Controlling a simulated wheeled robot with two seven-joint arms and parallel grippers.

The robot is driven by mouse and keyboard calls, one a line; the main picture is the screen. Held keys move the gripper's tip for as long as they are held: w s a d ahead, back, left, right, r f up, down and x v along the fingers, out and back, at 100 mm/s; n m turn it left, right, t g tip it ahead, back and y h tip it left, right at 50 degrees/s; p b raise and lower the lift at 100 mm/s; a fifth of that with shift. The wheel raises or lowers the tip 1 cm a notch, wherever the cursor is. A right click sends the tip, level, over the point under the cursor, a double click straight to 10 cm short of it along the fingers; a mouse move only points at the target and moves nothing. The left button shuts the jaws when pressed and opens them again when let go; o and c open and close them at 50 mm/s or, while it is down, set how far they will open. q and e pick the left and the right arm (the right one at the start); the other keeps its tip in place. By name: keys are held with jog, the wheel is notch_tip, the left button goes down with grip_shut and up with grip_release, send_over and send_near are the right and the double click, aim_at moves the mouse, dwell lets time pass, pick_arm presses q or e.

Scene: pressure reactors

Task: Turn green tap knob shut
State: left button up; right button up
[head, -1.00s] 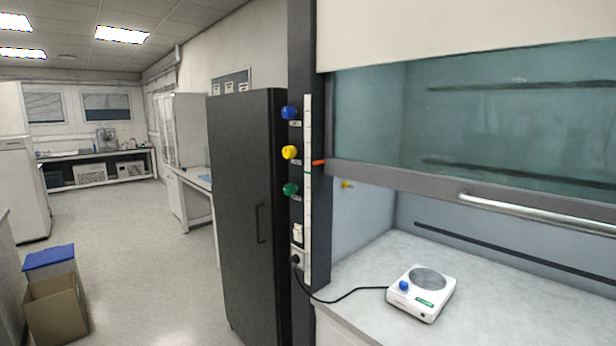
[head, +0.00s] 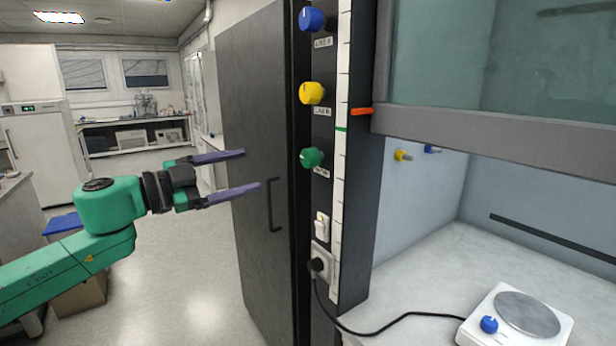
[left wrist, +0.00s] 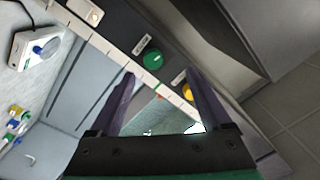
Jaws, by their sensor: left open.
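The green tap knob (head: 312,158) is on the dark post beside the fume hood, below the yellow knob (head: 312,93) and the blue knob (head: 311,19). My left gripper (head: 252,169) is open and empty, its two purple fingers pointing right toward the post, apart from the green knob and to its left. In the left wrist view the green knob (left wrist: 151,57) lies beyond the open fingers of the left gripper (left wrist: 160,84), near the top middle, and the yellow knob (left wrist: 187,90) shows by the right finger. My right gripper is not in view.
A tall dark cabinet (head: 262,240) with a handle stands left of the post. Below the knobs are a switch and a socket (head: 320,262) with a black cable running to a white hotplate (head: 517,318). The hood sash (head: 480,128) is partly raised at right.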

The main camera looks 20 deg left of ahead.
pick_arm(q)
jog(key=s+d+r+p, duration=0.1)
jog(key=s+d, duration=0.1)
jog(key=p, duration=0.9)
send_near(305, 159)
jog(key=w+r, duration=0.2)
jog(key=shift+m+g+h, duration=0.3)
jog(key=shift+g, duration=0.1)
jog(key=p+x, duration=0.1)
jog(key=x, duration=0.2)
jog(key=f+p+x, duration=0.1)
jog(key=x, duration=0.1)
jog(key=p+x, duration=0.1)
jog(key=x, duration=0.2)
jog(key=shift+w+d+f+p, duration=0.1)
jog(key=shift+d+f+p, duration=0.25)
jog(key=shift+d, duration=0.15)
jog(key=shift+w+d+f, duration=0.1)
jog(key=shift+w+d, duration=0.05)
jog(key=c, duration=0.3)
grip_shut()
